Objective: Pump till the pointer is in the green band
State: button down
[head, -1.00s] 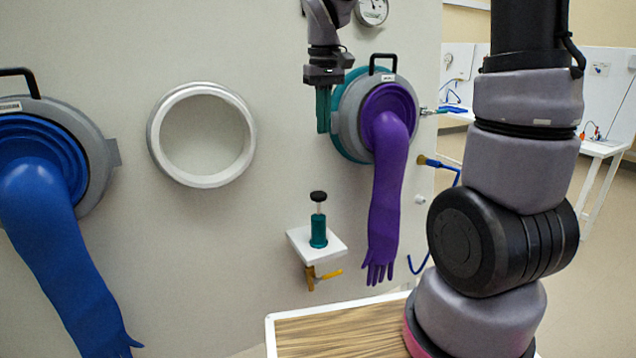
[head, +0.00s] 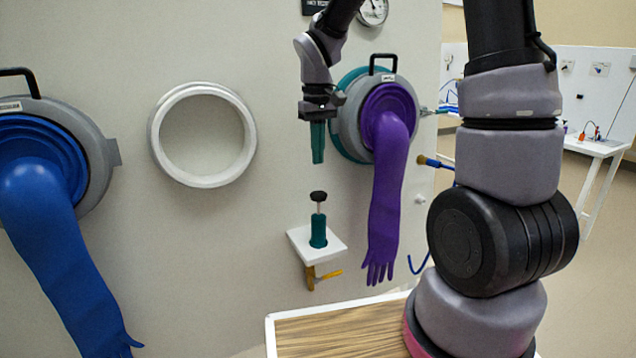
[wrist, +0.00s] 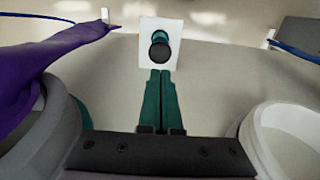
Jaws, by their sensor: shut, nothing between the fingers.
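The hand pump (head: 318,230) is a teal cylinder with a black knob (head: 318,196) on a thin rod, standing on a white shelf (head: 302,244) on the panel. The knob is up, with bare rod showing below it. My gripper (head: 318,160) is shut and empty, pointing down above the knob with a gap between. In the wrist view the knob (wrist: 159,52) appears just beyond my shut teal fingertips (wrist: 160,74). The round gauge (head: 372,10) is at the top edge, partly cut off; its pointer and green band cannot be read.
A purple glove (head: 385,200) hangs close to the right of the pump. A yellow lever (head: 330,274) sits under the shelf. An empty white ring port (head: 160,140) and a blue glove (head: 55,230) are to the left. A wood-topped table (head: 335,335) is below.

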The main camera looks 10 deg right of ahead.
aim_at(318, 193)
notch_tip(318, 193, down, 8)
jog(key=shift+r, duration=0.1)
jog(key=shift+s, duration=0.1)
dwell(0.3)
notch_tip(318, 193, down, 4)
jog(key=shift+f, duration=0.1)
jog(key=shift+s+f, duration=0.1)
jog(key=shift+f, duration=0.15)
notch_tip(318, 193, up, 14)
jog(key=shift+w+r, duration=0.15)
jog(key=shift+w, duration=0.1)
dwell(0.4)
dwell(1.2)
